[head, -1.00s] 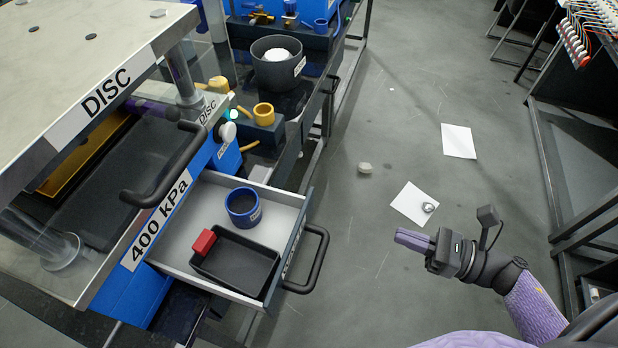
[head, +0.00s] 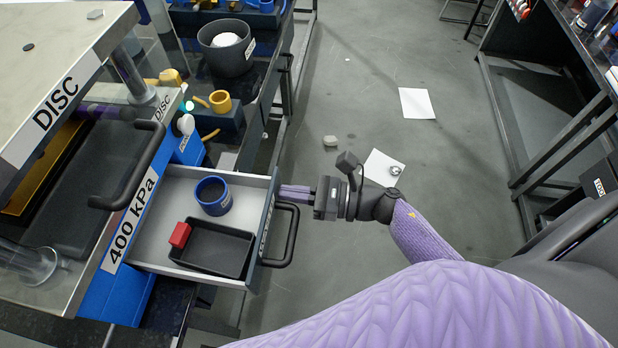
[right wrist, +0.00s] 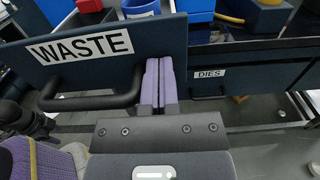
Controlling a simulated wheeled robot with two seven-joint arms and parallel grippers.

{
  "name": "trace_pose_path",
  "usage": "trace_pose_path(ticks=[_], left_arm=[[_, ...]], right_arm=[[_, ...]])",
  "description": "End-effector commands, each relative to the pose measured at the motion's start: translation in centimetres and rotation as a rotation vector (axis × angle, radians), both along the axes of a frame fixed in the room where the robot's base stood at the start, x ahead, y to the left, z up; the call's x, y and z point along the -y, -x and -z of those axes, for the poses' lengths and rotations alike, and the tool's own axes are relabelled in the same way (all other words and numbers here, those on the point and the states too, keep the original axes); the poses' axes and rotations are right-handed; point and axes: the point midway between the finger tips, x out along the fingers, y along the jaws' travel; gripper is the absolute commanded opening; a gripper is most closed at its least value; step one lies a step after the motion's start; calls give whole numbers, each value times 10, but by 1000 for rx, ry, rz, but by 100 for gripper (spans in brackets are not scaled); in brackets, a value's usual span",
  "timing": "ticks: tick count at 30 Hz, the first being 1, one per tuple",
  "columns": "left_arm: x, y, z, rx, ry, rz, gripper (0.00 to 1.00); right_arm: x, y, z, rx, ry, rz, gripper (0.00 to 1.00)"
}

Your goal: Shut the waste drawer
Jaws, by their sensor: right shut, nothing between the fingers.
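The waste drawer (head: 150,196) stands pulled out in the head view. It holds a blue cup (head: 212,196), a black tray (head: 222,249) and a red block (head: 180,234). Its dark front shows in the right wrist view with a WASTE label (right wrist: 80,46) and a black bar handle (right wrist: 95,102). My right gripper (head: 283,191) is shut and empty, its fingertips at the drawer front near the handle's far end. In the right wrist view the fingers overlap the front beside the handle; I cannot tell whether they touch it. My left gripper is not seen.
A drawer labelled DIES (right wrist: 210,73) is beside the waste drawer, with its front set further back. A grey bin (head: 226,50) stands on the bench behind. Paper sheets (head: 417,103) and a small pale lump (head: 330,141) lie on the otherwise open floor.

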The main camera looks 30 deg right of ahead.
Motion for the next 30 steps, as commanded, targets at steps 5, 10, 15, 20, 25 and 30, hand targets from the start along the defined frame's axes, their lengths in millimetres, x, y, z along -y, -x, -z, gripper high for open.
trace_pose_path(ticks=[5, 10, 15, 20, 25, 30], left_arm=[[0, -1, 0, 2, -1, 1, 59], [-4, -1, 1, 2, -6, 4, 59], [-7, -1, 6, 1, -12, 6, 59], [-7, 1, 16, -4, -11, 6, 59], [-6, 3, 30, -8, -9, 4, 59], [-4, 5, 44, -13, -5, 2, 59]], right_arm=[[0, 0, 0, 0, 0, 0, 0], [-1, -1, 0, 0, 0, 0, 0], [-12, -8, 1, 2, 0, -1, 0], [-37, -25, 3, 3, -2, -3, 0], [-71, -48, 4, 3, -1, -2, 0], [-103, -69, 4, 2, -1, -2, 0]])
